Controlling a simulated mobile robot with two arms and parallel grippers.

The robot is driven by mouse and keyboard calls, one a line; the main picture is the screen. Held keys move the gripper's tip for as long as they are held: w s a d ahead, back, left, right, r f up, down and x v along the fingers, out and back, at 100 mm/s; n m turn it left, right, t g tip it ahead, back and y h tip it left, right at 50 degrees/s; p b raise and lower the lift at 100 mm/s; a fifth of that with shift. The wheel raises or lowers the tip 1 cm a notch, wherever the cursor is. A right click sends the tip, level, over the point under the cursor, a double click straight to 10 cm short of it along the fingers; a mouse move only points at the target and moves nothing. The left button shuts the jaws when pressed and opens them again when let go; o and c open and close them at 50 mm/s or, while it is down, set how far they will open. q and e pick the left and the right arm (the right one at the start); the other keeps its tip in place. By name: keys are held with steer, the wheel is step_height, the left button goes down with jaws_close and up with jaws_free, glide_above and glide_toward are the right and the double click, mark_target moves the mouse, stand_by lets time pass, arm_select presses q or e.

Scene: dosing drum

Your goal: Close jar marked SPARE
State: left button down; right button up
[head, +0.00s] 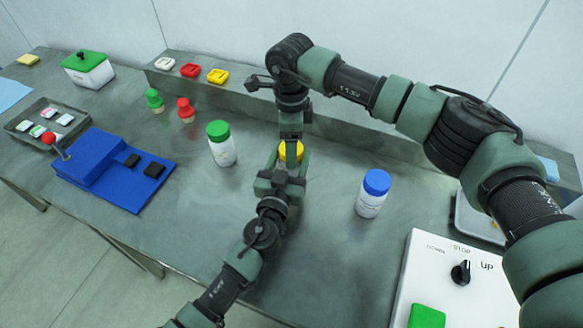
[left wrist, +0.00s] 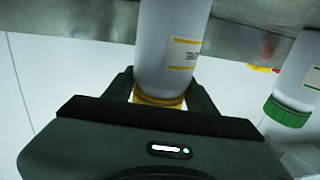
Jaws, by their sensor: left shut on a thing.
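A white jar with a yellow lid (head: 291,150) stands near the middle of the table, mostly hidden behind my grippers. In the left wrist view the picture is turned over and shows the white jar body (left wrist: 172,40), its yellow-edged label too small to read, and the yellow lid (left wrist: 158,98). My left gripper (head: 281,176) is shut on this jar, one finger on each side. My right gripper (head: 291,133) points down just above the yellow lid; its fingers are too small to tell open from shut, or whether they touch the lid.
A green-lidded jar (head: 222,148) stands left of my grippers, a blue-lidded jar (head: 372,195) to the right. A blue device (head: 110,170), a grey tray (head: 25,128) and a white control panel (head: 440,275) sit farther out. Red and green stoppers (head: 185,110) stand behind.

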steer(key=c, duration=1.5)
steer(key=m, duration=0.6)
steer(key=shift+m, duration=0.3)
steer(key=o, duration=1.6)
steer(key=shift+r, duration=2.3)
